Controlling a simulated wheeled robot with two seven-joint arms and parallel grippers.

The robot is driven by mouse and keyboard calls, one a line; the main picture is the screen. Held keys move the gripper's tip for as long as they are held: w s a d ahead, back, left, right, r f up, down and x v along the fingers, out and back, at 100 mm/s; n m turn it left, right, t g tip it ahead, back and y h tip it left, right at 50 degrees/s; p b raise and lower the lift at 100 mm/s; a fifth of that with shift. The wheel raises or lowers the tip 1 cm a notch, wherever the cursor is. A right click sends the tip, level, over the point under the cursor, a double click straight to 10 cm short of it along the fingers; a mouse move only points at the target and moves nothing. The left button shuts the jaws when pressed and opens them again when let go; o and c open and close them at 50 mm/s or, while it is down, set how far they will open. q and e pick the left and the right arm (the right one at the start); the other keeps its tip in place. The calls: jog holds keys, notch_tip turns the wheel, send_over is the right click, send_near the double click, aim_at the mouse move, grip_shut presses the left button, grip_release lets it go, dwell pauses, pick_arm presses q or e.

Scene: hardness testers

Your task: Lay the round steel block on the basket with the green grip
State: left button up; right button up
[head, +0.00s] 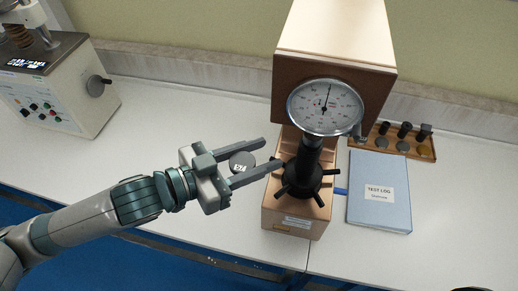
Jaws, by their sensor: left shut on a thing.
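The round steel block (241,163) is a dark grey disc with white marking on its top. It sits between the two fingers of my left gripper (270,154), near their base. The fingers are shut on its sides, above or at the white bench left of the hardness tester; its exact height is hard to tell. No basket with a green grip is in view. My right gripper is not in view.
The hardness tester (297,214) with a dial stands close to my left fingertips. A blue test log (379,211) and a wooden tray (420,149) with dark parts lie to its right. Another machine (65,95) stands far left. The bench between is clear.

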pick_arm(q)
jog(key=shift+w, duration=0.1)
jog(key=shift+w+f+b, duration=0.1)
jog(key=shift+w+b, duration=0.1)
jog(key=shift+b, duration=0.1)
jog(key=w+a+f+n+t+y+b, duration=0.2)
jog(key=w+a+f+n+y+b, duration=0.1)
jog(key=a, duration=0.4)
jog(key=w+a+f+n+t+y+b, duration=0.3)
jog(key=w+a+f+n+y+b, duration=0.1)
jog(key=w+a+f+n+y, duration=0.1)
jog(key=w+a+f+n+t+y+b, duration=0.3)
jog(key=w+a+f+n+y+b, duration=0.1)
jog(key=a, duration=0.6)
jog(key=shift+f+y, duration=0.2)
jog(key=shift+y, duration=0.7)
jog(key=shift+d, duration=0.1)
jog(key=d+m+g+h, duration=0.8)
jog(key=d+m+h, duration=0.4)
jog(key=d, duration=0.6)
jog(key=shift+r+h, duration=0.3)
jog(key=shift+h, duration=0.7)
